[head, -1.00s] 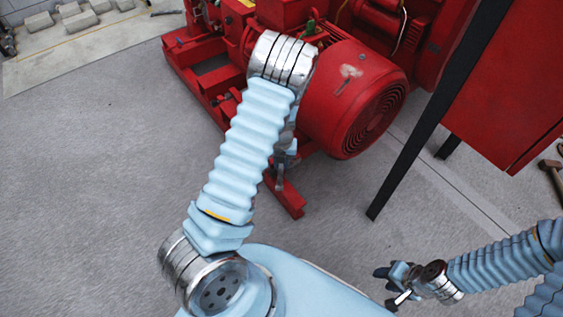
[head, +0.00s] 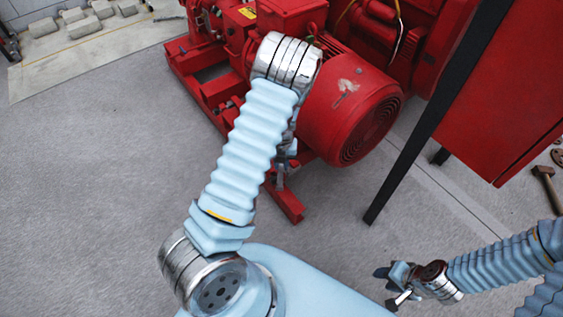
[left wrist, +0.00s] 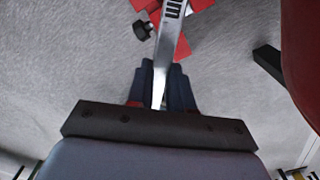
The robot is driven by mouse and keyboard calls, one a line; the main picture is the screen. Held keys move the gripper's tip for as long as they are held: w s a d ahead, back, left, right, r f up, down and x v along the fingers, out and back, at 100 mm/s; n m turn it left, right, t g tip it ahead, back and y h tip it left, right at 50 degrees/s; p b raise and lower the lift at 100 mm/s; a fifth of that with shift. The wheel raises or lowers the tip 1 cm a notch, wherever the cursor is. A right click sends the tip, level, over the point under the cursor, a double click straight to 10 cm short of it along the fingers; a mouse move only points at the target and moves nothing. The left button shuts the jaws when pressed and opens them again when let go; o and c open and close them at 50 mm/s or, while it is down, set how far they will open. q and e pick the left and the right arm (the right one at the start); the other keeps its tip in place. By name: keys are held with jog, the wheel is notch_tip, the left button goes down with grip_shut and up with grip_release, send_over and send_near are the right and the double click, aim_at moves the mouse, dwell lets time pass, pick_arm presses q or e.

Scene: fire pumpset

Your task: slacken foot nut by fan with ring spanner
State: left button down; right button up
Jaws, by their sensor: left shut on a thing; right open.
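The red motor (head: 335,95) has its round fan cover (head: 375,130) at its right end, above the red base rail (head: 284,200). My left gripper (head: 284,166) is beside the rail's near end, partly hidden by my arm. In the left wrist view, my left gripper (left wrist: 165,85) is shut on the pale metal ring spanner (left wrist: 172,40), which points away toward red metal. A dark knob-like part (left wrist: 142,30) is just left of the spanner. The spanner's far end is cut off, and I cannot make out the foot nut. My right gripper (head: 393,284) is open, low on the right.
A red cabinet (head: 510,90) on black legs (head: 430,120) stands right of the motor. A hammer (head: 547,188) lies on the floor at the far right. Pale blocks (head: 85,22) lie at the back left. The grey floor at left is clear.

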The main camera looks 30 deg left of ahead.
jog(key=shift+a, duration=0.1)
pick_arm(q)
jog(key=shift+f+b, duration=0.35)
jog(key=shift+f, duration=0.1)
jog(key=shift+f+b, duration=0.45)
jog(key=shift+f, duration=0.35)
pick_arm(e)
jog(key=shift+s+a+f, duration=0.1)
jog(key=shift+a+f, duration=0.05)
jog(key=shift+f, duration=0.3)
jog(key=shift+s+a+f, duration=0.1)
jog(key=shift+f, duration=0.35)
pick_arm(q)
jog(key=shift+f+b, duration=0.85)
jog(key=shift+f, duration=0.5)
pick_arm(e)
jog(key=shift+f, duration=0.85)
jog(key=shift+w+d, duration=0.1)
